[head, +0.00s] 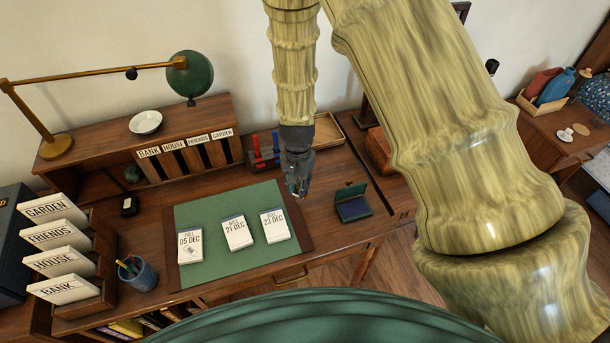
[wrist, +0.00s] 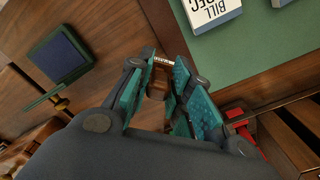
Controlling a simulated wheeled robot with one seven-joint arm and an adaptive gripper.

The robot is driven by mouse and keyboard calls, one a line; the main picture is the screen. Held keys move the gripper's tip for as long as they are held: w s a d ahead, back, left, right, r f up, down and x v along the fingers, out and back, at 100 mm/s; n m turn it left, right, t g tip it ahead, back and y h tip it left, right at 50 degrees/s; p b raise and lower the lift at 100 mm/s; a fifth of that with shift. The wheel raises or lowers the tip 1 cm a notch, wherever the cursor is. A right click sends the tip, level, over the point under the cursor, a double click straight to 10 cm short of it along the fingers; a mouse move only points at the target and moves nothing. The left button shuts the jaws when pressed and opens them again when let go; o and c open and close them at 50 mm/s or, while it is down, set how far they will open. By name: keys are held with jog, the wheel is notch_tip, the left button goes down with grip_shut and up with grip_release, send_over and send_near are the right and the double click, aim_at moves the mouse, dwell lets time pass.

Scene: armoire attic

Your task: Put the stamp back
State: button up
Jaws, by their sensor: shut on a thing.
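My gripper (head: 298,187) points down above the desk, between the green desk mat and the ink pad. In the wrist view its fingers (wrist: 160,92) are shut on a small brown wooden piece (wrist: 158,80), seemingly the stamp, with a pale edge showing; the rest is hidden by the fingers. In the head view the stamp can hardly be made out. A stamp rack (head: 265,158) with red and blue upright handles stands behind and left of my gripper. A red handle (wrist: 240,122) also shows at the right of the wrist view.
The open ink pad (head: 353,207) lies right of my gripper. Three bill cards (head: 237,233) lie on the green mat (head: 222,203); the left one bears a mark. A wooden tray (head: 328,131) lies behind, and the pigeonhole shelf (head: 105,155) stands back left.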

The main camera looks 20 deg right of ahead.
jog(key=w+d, duration=0.1)
jog(key=w+d+p, duration=0.1)
jog(key=w, duration=0.1)
jog(key=w+d, duration=0.1)
jog(key=shift+w+d+f, duration=0.15)
jog(key=shift+w+f, duration=0.15)
jog(key=shift+w, duration=0.05)
jog(key=shift+f+p, duration=1.15)
jog(key=shift+f, duration=0.6)
jog(key=shift+f, duration=0.2)
jog(key=o, duration=0.8)
jog(key=shift+o, duration=0.2)
jog(key=shift+r, duration=0.3)
notch_tip(320, 180, up, 12)
jog(key=b, duration=0.4)
jog(key=shift+f, duration=0.1)
